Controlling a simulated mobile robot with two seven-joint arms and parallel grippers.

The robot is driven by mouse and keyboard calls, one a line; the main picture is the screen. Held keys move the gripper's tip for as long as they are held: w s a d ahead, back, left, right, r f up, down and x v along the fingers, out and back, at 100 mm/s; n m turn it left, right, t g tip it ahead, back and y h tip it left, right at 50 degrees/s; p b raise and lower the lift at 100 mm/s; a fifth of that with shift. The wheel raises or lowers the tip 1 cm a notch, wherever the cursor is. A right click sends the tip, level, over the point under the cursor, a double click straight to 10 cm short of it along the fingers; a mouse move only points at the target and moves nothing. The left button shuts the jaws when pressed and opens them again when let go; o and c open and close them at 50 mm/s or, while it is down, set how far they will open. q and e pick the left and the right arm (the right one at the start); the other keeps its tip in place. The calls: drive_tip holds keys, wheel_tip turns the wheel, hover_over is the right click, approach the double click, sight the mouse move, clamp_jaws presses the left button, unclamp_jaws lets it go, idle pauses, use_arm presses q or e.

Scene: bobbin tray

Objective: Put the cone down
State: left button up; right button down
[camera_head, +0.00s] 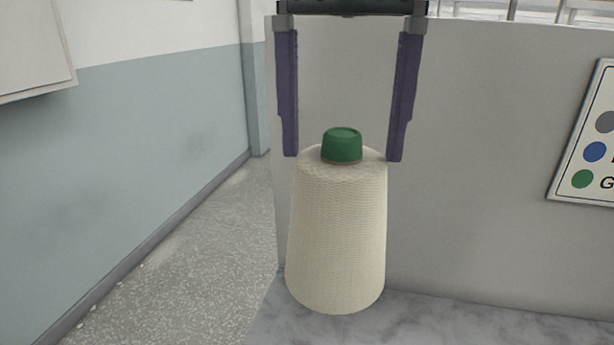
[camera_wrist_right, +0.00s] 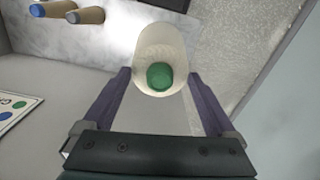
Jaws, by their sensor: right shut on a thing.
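The cone (camera_head: 337,235) is a cream wound yarn cone with a green tip (camera_head: 342,145), upright in the head view over the marbled grey surface. My right gripper (camera_head: 343,157) comes from above and is shut on the cone, one purple finger on each side of its upper end. In the right wrist view the cone (camera_wrist_right: 152,45) and its green tip (camera_wrist_right: 159,77) show between the fingers (camera_wrist_right: 158,75). I cannot tell whether the cone's base touches the surface. My left gripper is out of view.
A grey panel (camera_head: 480,150) stands behind the cone, with a colour-dot sign (camera_head: 590,190) at right. The marbled surface (camera_head: 440,322) is clear around the cone. The right wrist view shows a blue-tipped cone (camera_wrist_right: 50,10) and a grey-tipped one (camera_wrist_right: 85,15) by a dark tray (camera_wrist_right: 120,7).

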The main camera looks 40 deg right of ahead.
sight(335, 162)
drive_tip(key=f+b, duration=0.2)
drive_tip(key=b, duration=0.1)
drive_tip(key=w+f+m+b, duration=0.1)
drive_tip(key=b, duration=0.2)
drive_tip(key=shift+f+m, duration=0.3)
drive_tip(key=shift+f, duration=0.05)
wheel_tip(335, 162, down, 5)
drive_tip(key=shift+s+f+b, duration=0.1)
drive_tip(key=shift+b, duration=0.65)
wheel_tip(335, 162, down, 15)
drive_tip(key=shift+p, duration=0.3)
unclamp_jaws()
use_arm(q)
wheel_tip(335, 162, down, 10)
drive_tip(key=b, duration=0.1)
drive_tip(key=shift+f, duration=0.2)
use_arm(e)
wheel_tip(335, 162, up, 13)
drive_tip(key=shift+f, duration=0.2)
